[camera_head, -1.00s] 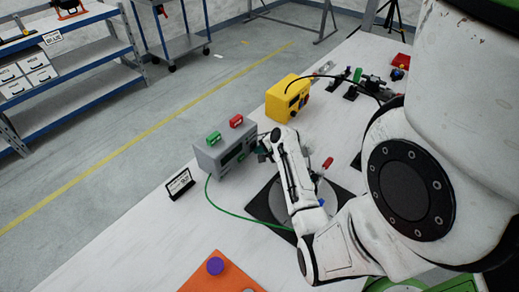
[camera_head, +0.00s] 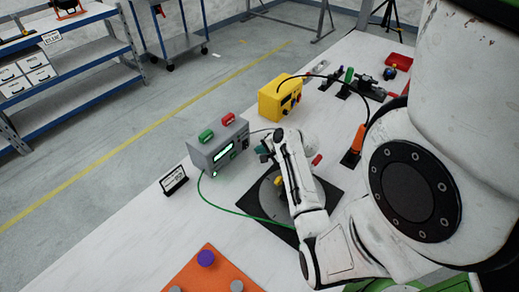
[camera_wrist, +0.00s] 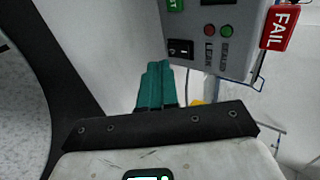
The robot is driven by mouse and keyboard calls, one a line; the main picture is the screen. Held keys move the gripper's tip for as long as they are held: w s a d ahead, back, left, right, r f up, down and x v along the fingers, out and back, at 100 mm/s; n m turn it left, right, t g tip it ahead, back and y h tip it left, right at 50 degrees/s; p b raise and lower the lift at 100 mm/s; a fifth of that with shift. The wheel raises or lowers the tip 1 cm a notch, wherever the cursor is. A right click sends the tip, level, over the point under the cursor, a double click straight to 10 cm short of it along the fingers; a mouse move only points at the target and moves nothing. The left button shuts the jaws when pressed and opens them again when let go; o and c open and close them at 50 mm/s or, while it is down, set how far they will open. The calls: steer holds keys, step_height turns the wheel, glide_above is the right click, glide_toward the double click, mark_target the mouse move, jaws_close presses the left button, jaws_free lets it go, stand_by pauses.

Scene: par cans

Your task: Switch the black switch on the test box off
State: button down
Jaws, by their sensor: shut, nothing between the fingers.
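The grey test box (camera_head: 208,160) stands on the white table, left of my gripper in the head view. Its display (camera_head: 223,153) is lit pale green. In the wrist view the black switch (camera_wrist: 181,48) sits on its panel beside a red and a green round light; its rocker position is too small to read. My gripper (camera_head: 263,152) has teal fingers, close together and empty. They are in front of the box's panel, with a small gap in the head view. In the wrist view the fingertips (camera_wrist: 158,66) appear just below the switch.
A green block and a red block, marked FAIL (camera_wrist: 280,27), are on the box top. A green cable runs from the box to a black mat (camera_head: 325,198) with a round plate under my arm. A yellow box (camera_head: 270,103) stands behind; a small sign (camera_head: 174,181) stands at left.

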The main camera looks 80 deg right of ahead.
steer(key=v, duration=0.8)
steer(key=shift+r, duration=0.3)
steer(key=shift+s+a+f+b, duration=0.1)
steer(key=shift+a+b, duration=0.05)
steer(key=shift+b, duration=0.25)
steer(key=f+b, duration=0.1)
steer(key=b, duration=0.2)
steer(key=shift+s+f, duration=0.35)
steer(key=shift+f, duration=0.05)
steer(key=shift+s+f+t+b, duration=0.2)
steer(key=shift+s+t+b, duration=0.1)
steer(key=shift+b, duration=0.75)
steer(key=shift+s, duration=0.1)
steer(key=shift+r, duration=0.1)
